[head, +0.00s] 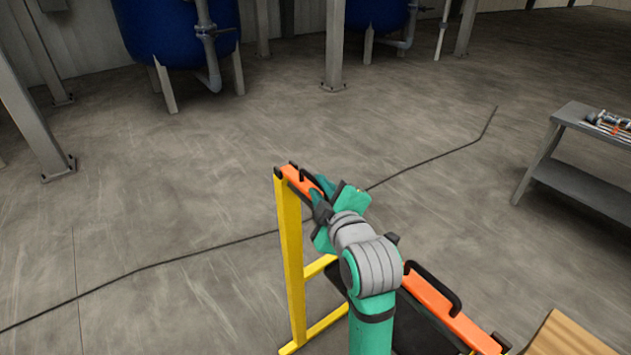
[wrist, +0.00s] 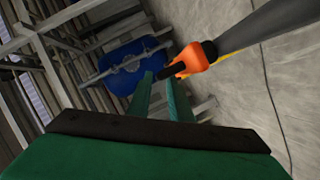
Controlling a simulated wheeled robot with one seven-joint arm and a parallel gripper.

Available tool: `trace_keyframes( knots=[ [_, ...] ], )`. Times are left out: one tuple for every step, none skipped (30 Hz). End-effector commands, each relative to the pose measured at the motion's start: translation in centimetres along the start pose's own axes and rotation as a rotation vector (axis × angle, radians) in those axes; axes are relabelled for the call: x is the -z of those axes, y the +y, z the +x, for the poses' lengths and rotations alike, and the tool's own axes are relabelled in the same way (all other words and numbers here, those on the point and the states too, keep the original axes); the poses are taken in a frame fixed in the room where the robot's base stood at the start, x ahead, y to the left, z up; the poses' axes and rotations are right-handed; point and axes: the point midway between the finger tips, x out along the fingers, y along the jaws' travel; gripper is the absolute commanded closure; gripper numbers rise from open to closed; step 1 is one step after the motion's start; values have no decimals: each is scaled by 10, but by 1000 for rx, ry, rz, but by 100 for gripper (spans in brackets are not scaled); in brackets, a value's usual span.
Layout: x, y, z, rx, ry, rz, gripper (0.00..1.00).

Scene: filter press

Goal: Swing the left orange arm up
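The left orange arm (head: 302,182) sits at the top of a yellow upright, with a black handle (head: 309,178) on it. My gripper (head: 323,198) is right beside this arm in the head view, and its fingertips are partly hidden there. In the wrist view the orange arm's end (wrist: 195,60) and its black handle (wrist: 171,71) show just past the fingertips of my gripper (wrist: 159,78). The two green fingers stand apart with a gap between them. I cannot tell whether the handle lies between them or touches one.
A second orange arm (head: 440,308) with a black handle lies lower right, beside my arm. The yellow frame (head: 291,270) stands on the floor. A grey bench (head: 575,180) is at the right. A cable (head: 160,264) crosses the open floor. Blue tanks (head: 172,30) stand behind.

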Motion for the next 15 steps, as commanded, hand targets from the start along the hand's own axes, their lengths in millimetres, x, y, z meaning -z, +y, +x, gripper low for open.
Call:
trace_keyframes(
  knots=[
    [0, 0, 8, 2, 1, 0, 81],
    [1, -1, 13, 2, 1, 0, 81],
    [1, -1, 18, 2, 1, 0, 81],
    [0, 0, 22, 2, 1, 0, 81],
    [0, 0, 25, 1, 1, 1, 81],
    [0, 0, 29, 0, 0, 1, 81],
    [0, 0, 32, 1, 0, 1, 81],
    [0, 0, 34, 1, 0, 1, 81],
    [0, 0, 36, 0, 0, 1, 81],
    [0, 0, 37, -1, 0, 1, 81],
    [0, 0, 38, -1, 0, 1, 81],
    [0, 0, 39, -1, 0, 1, 81],
    [0, 0, 40, -1, 1, 1, 81],
    [0, 0, 40, -1, 1, 1, 81],
    [0, 0, 40, -1, 0, 1, 81]
  ],
)
